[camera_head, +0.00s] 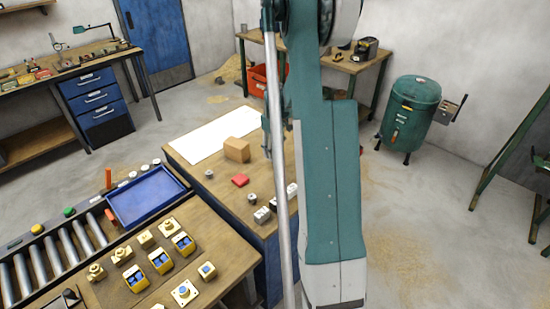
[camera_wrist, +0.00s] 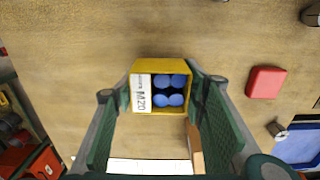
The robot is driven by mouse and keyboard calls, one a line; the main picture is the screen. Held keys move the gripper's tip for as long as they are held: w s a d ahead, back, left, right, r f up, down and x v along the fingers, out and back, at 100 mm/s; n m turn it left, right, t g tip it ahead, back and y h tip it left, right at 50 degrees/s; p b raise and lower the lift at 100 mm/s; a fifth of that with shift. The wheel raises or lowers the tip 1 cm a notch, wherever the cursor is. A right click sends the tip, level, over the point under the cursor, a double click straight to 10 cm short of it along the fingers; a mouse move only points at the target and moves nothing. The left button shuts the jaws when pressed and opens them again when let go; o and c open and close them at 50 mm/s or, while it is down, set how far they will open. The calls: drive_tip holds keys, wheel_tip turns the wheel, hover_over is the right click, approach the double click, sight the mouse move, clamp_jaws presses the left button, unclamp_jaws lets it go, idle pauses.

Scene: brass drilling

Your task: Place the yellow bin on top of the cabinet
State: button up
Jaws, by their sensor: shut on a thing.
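In the wrist view a yellow bin (camera_wrist: 160,65) with a white "M20" label and several blue round pieces sits between the fingertips of my gripper (camera_wrist: 163,88). The fingers touch its two sides, and the gripper is shut on it. A wooden surface lies beneath; the bin's height above it is hard to tell. In the head view my arm hides the held bin and most of the gripper. A blue cabinet with a wooden top (camera_head: 202,188) stands at the centre, partly behind my arm. A blue drawer cabinet (camera_head: 95,97) stands under the back-left bench.
The central top holds a white sheet (camera_head: 212,138), cardboard box (camera_head: 237,150), red block (camera_head: 240,181) and small metal parts. Front left are a blue tray (camera_head: 147,197), rollers (camera_head: 37,270) and several other yellow bins (camera_head: 160,261). A green drum (camera_head: 408,112) stands back right.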

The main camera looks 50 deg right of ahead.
drive_tip(key=shift+f, duration=0.1)
drive_tip(key=shift+f, duration=1.75)
drive_tip(key=shift+f, duration=0.15)
drive_tip(key=o, duration=0.9)
wheel_tip(320, 180, up, 12)
drive_tip(key=shift+r, duration=0.2)
